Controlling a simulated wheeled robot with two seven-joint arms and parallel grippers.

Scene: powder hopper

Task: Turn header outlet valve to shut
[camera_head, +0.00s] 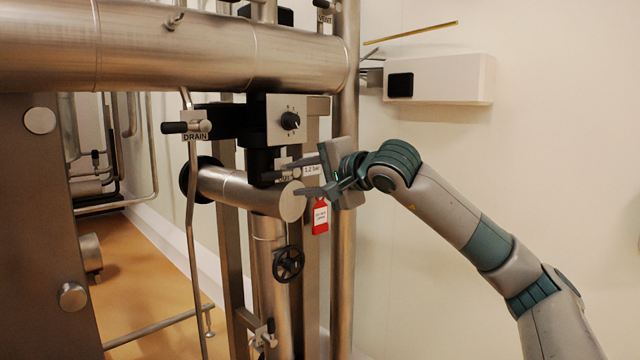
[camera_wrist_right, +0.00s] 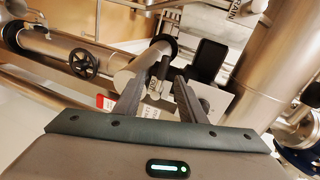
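The header is the large steel pipe (camera_head: 180,50) across the top of the head view. Below it, a small valve with a dark lever handle (camera_head: 270,176) sits by the end of a shorter steel pipe; its partly hidden label appears to begin "OUT". My right gripper (camera_head: 298,177) is at this valve, with its fingers pointing left and spread apart. In the right wrist view, the dark handle (camera_wrist_right: 164,67) shows between and just beyond the open fingers (camera_wrist_right: 157,92); I cannot tell whether they touch it. My left gripper is not in view.
A red tag (camera_head: 320,217) hangs just below my right gripper, and a black handwheel (camera_head: 288,264) is lower. A wall box (camera_head: 440,80) is at right; bare wall lies below it.

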